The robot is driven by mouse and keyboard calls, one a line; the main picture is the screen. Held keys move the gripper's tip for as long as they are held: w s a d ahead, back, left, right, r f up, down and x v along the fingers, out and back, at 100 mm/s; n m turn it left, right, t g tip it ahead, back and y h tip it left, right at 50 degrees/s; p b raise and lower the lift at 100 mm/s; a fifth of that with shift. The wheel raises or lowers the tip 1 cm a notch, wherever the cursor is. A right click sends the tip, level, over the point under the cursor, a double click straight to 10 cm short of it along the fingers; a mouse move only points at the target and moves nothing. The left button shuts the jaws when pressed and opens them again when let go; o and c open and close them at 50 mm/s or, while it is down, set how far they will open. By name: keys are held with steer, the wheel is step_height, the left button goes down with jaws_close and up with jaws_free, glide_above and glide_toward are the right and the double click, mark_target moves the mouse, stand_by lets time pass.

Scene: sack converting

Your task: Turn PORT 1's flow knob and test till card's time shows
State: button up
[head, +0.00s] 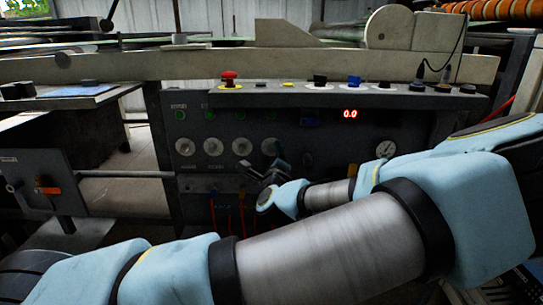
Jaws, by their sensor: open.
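The dark control panel (330,135) stands in the middle of the head view, with a row of round white dials (212,147) on its left half. A red display (350,114) reads 0.0. My gripper (270,163) is open in front of the panel, low by the rightmost of these dials. It covers part of the panel there, and I cannot tell whether it touches a knob. PORT 1's flow knob and the card cannot be made out; the labels are too small to read.
A red mushroom button (229,79) and several coloured knobs, one blue (353,81), line the ledge above. A round gauge (386,149) sits at the panel's right. Orange-red hoses (242,208) hang below. A box with an orange handle (47,190) stands left.

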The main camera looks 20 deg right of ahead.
steer(key=shift+w+d, duration=0.2)
steer(key=shift+w, duration=0.4)
jaws_close()
